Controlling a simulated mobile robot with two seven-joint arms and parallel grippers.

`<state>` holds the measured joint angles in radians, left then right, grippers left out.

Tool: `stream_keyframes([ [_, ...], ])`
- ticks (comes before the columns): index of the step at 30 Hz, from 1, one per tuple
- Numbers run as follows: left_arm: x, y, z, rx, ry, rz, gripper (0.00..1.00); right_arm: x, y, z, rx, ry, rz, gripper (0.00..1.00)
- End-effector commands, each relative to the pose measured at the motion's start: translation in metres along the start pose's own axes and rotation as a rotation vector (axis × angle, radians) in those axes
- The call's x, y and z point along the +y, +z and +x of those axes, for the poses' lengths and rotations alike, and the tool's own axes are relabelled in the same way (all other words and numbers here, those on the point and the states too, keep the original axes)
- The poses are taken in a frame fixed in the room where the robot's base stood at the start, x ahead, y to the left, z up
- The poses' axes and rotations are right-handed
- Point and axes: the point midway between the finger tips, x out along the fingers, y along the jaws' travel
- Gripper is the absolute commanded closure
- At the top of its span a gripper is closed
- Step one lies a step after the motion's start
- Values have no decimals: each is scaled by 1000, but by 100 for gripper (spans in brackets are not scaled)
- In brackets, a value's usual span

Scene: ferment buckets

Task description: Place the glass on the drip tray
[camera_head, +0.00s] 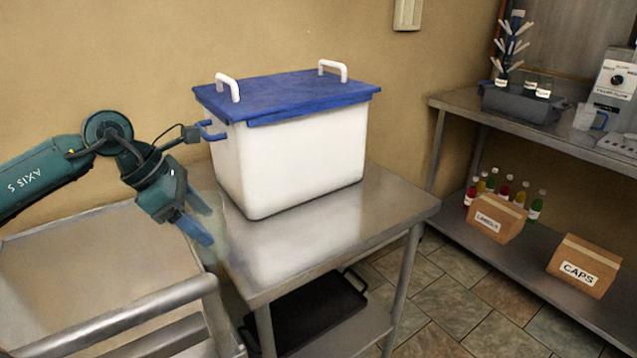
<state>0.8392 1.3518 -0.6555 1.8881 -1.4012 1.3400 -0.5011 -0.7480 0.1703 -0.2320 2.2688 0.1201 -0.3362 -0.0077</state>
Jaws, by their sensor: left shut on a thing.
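My left gripper (203,228) reaches in from the left, fingers pointing down and to the right. It is shut on a clear glass (214,207), which shows only faintly between and beside the blue fingers. The glass is in the air near the left edge of the steel table, below and in front of the blue tap (213,131) on the white bucket. A black tray (305,318) with a handle lies on the shelf under the table; I cannot tell whether it is the drip tray. My right gripper is not in view.
The white bucket (290,165) with a blue lid (285,95) stands on the steel table (330,240). The table's front is bare. A metal cart (95,265) stands at left. A right-hand rack holds bottles, boxes (585,265) and a bottle stand (524,101).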

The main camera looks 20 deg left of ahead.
Motion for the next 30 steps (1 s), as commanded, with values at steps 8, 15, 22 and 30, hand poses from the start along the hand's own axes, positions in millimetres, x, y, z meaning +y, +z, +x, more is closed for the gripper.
stream_keyframes([
  [8,6,20,8,-7,-2,3,65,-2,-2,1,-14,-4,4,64],
  [15,24,73,37,-8,-3,3,65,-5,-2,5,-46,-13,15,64],
  [22,41,123,66,-5,-2,2,65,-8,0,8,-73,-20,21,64],
  [30,52,150,85,-1,0,0,65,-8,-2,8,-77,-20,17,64],
])
